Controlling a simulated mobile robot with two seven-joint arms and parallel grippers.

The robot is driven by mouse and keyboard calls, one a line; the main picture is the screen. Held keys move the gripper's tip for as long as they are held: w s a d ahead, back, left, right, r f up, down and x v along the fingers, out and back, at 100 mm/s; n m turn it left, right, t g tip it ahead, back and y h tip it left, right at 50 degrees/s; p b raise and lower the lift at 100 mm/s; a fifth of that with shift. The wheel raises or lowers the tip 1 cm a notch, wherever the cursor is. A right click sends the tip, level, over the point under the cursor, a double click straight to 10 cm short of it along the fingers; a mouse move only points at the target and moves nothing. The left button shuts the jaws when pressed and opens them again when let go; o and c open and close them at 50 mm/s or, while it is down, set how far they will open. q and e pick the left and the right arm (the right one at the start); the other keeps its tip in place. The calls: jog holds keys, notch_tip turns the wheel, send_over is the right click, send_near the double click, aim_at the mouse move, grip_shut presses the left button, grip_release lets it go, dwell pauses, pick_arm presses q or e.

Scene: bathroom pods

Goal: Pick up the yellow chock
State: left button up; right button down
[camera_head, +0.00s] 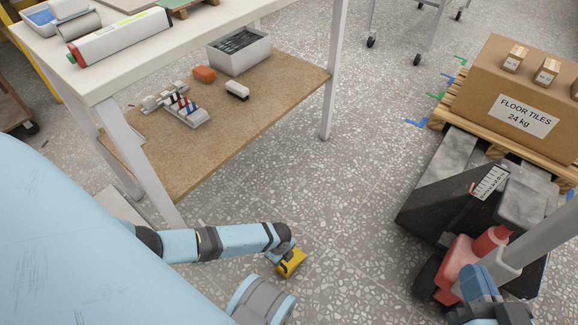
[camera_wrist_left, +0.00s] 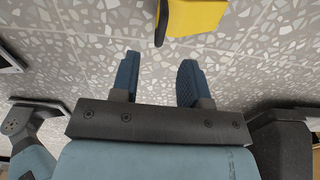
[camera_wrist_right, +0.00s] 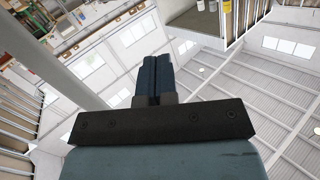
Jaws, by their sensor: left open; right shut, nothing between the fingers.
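The yellow chock (camera_head: 292,263) lies on the speckled floor, right of the table's near leg. My left arm reaches down to it from the left, and the wrist covers part of it in the head view. In the left wrist view, the chock (camera_wrist_left: 195,17) shows at the top edge, partly cut off. It lies beyond the fingertips and a little to the right. My left gripper (camera_wrist_left: 157,68) is open, with only floor between its fingers. My right gripper (camera_head: 478,282) is shut and empty, beside the pallet jack. Its fingers (camera_wrist_right: 154,62) are together in the right wrist view, pointing upward.
A table (camera_head: 92,88) with a lower wooden shelf (camera_head: 262,112) stands at the upper left. A pallet jack (camera_head: 430,200) with a grey handle (camera_head: 545,230) and a carton of floor tiles (camera_head: 490,85) stand at the right. The floor between is clear.

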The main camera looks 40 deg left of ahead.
pick_arm(q)
notch_tip(320, 180, down, 3)
jog(key=shift+f+b, duration=0.15)
jog(key=shift+b, duration=0.4)
notch_tip(320, 180, down, 4)
jog(key=b, duration=0.3)
jog(key=shift+f+b, duration=0.55)
jog(key=shift+f, duration=0.05)
pick_arm(e)
jog(key=w+n, duration=0.1)
jog(key=w+d+n+t, duration=0.1)
jog(key=n+y, duration=0.1)
jog(key=n, duration=0.1)
jog(key=shift+w+d+r+t, duration=0.3)
jog(key=shift+w+d+t, duration=0.05)
jog(key=shift+w+t, duration=0.05)
pick_arm(q)
jog(key=shift+c, duration=0.2)
grip_shut()
jog(key=shift+d, duration=0.1)
